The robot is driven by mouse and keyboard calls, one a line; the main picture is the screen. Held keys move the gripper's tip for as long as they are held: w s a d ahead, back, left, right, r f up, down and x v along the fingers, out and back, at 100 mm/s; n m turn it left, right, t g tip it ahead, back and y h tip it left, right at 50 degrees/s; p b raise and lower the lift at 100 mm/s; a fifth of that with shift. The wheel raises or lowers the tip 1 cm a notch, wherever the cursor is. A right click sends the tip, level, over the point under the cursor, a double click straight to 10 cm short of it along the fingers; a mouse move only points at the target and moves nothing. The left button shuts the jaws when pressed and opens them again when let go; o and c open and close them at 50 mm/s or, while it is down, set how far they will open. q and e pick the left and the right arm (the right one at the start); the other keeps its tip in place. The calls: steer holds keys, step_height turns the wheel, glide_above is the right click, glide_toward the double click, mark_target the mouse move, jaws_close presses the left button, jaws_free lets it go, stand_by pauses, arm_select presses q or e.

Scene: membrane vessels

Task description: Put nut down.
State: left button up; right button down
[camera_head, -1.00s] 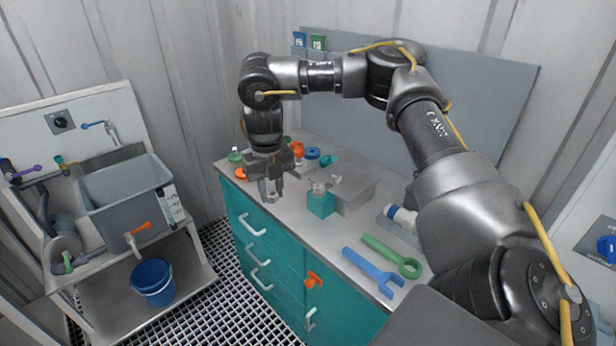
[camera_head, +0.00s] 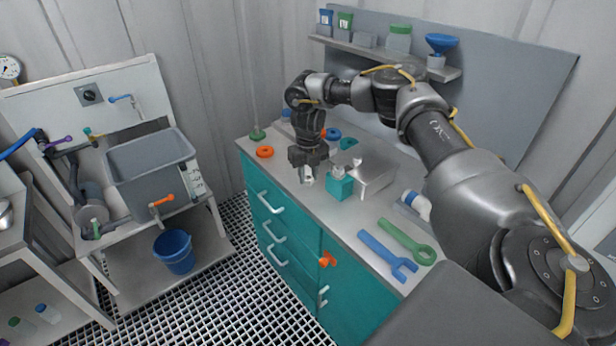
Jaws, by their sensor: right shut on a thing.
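My right gripper (camera_head: 307,176) points down over the left part of the bench top (camera_head: 290,180), just left of a teal block (camera_head: 340,187) with a small grey piece on top. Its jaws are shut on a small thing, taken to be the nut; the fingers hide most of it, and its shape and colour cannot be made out. Whether it touches the bench top cannot be told. An orange ring (camera_head: 265,152) lies to the left of the gripper. A blue ring (camera_head: 333,133) and a teal piece (camera_head: 348,144) lie behind it. My left gripper is out of view.
A grey box (camera_head: 375,174) stands right of the teal block. A blue wrench (camera_head: 387,256) and a green wrench (camera_head: 408,242) lie near the front edge. A shelf (camera_head: 390,58) with containers hangs behind. Bare bench top lies in front of the gripper.

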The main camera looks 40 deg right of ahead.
steer(key=shift+w+f, duration=0.1)
steer(key=shift+f, duration=0.6)
steer(key=shift+f, duration=0.15)
steer(key=c, duration=1.1)
jaws_free()
steer(key=shift+c, duration=0.2)
